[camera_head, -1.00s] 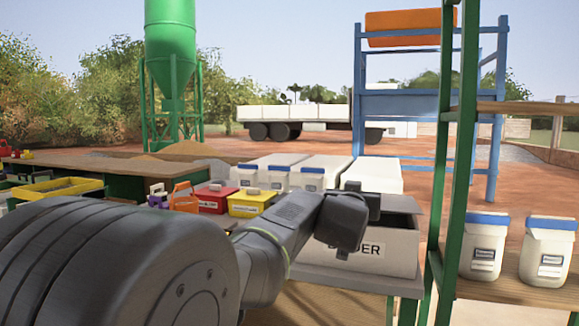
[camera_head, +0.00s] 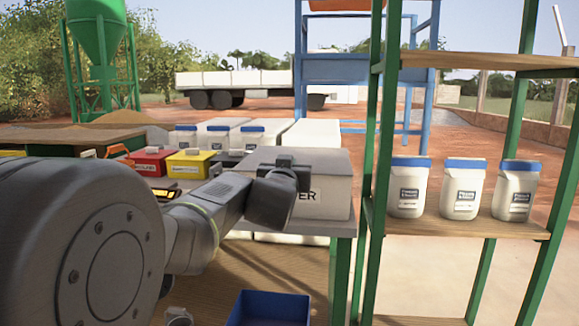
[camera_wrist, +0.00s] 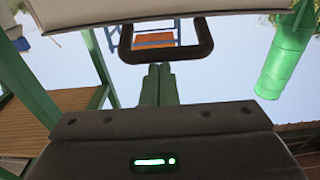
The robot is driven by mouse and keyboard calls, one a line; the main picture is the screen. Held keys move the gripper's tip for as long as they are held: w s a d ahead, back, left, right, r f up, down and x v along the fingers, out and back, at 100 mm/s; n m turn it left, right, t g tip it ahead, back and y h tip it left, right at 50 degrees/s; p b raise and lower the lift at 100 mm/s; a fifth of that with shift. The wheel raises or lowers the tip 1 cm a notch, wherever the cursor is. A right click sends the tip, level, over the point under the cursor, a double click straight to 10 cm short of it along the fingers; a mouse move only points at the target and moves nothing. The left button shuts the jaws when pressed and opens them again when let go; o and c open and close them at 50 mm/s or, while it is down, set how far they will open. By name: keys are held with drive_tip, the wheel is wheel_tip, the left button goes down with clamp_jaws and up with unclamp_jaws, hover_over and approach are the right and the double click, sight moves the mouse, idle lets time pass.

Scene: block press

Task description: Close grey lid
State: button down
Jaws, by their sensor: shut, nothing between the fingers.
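The grey box (camera_head: 325,207) stands on the bench, its front label partly hidden by my arm. Its grey lid (camera_head: 325,162) appears to lie flat across the top; I cannot tell if it is fully seated. My gripper (camera_head: 288,168) is at the box's front top edge, in front of the lid, shut and empty. In the wrist view, my shut fingers (camera_wrist: 157,85) point towards a dark U-shaped handle (camera_wrist: 165,55) below a pale panel (camera_wrist: 150,8). A small gap seems to separate fingers and handle, but contact is hard to judge.
A red bin (camera_head: 150,162) and yellow bin (camera_head: 190,163) stand left of the box. A green-posted shelf (camera_head: 455,222) with white, blue-lidded jars (camera_head: 463,190) stands close on the right. A blue crate (camera_head: 270,308) is below.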

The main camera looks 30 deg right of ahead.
wheel_tip(320, 180, down, 2)
drive_tip(key=shift+f, duration=0.2)
wheel_tip(320, 180, up, 6)
drive_tip(key=p, duration=0.3)
drive_tip(key=s+a+f, duration=0.4)
drive_tip(key=s+a, duration=0.2)
drive_tip(key=s, duration=0.1)
drive_tip(key=shift+f, duration=0.35)
drive_tip(key=r+b+x, duration=0.1)
drive_tip(key=x, duration=0.8)
drive_tip(key=shift+r, duration=0.35)
drive_tip(key=shift+b, duration=0.3)
